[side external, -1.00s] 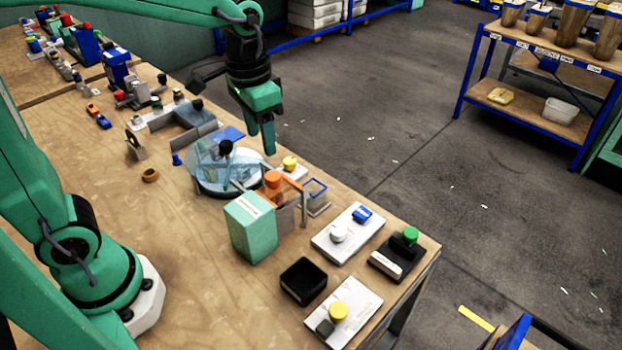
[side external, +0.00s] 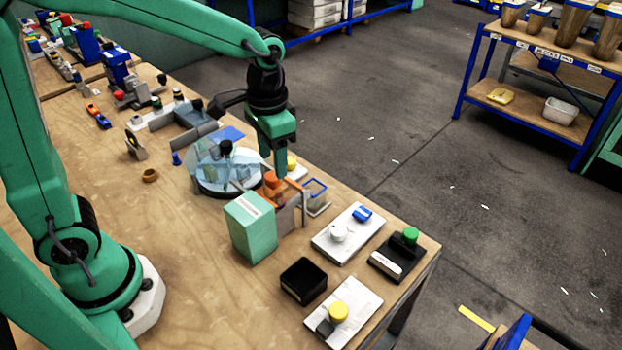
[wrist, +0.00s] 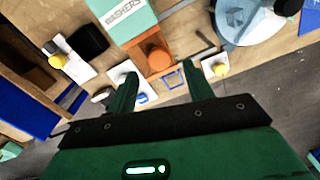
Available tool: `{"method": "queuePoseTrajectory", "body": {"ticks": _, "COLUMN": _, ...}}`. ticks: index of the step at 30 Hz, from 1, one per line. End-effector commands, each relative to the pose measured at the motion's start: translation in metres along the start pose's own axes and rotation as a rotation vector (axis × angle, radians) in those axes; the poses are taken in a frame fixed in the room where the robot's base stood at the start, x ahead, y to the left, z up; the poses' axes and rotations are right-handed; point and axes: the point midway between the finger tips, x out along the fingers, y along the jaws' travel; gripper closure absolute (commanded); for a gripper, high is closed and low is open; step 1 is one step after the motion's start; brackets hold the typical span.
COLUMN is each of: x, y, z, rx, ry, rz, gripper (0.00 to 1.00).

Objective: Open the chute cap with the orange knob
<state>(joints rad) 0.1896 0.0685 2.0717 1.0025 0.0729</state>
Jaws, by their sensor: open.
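The orange knob (side external: 271,179) sits on top of the chute cap, beside a mint-green box (side external: 253,228). The orange-brown and grey chute (side external: 288,217) stands at the box's right. In the wrist view the knob (wrist: 158,58) lies beyond my fingertips, roughly between their lines, next to the box labelled WASHERS (wrist: 124,18). My gripper (side external: 276,168) points down just above and behind the knob in the side view, and its fingers partly overlap the knob's surroundings there. In the wrist view the gripper (wrist: 163,84) has its two fingers apart, with nothing between them. I cannot see contact with the knob.
A round glass-covered dish (side external: 222,172) stands close to the left of the chute. A blue-framed stand (side external: 316,193) is at its right. A black tray (side external: 304,281) and button panels (side external: 349,232) lie nearer the front. Bare wood (side external: 180,240) is free at left.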

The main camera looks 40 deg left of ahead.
Motion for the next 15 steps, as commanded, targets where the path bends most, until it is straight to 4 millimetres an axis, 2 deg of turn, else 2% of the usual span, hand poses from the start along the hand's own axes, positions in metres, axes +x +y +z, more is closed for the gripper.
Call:
{"method": "queuePoseTrajectory", "body": {"ticks": 6, "x": 0.025, "y": 0.000, "z": 0.000, "rx": 0.000, "ry": -0.001, "rz": 0.000, "gripper": 0.48}}
{"method": "queuePoseTrajectory", "body": {"ticks": 15, "x": 0.036, "y": 0.000, "z": 0.000, "rx": 0.000, "ry": 0.000, "rz": 0.000, "gripper": 0.48}}
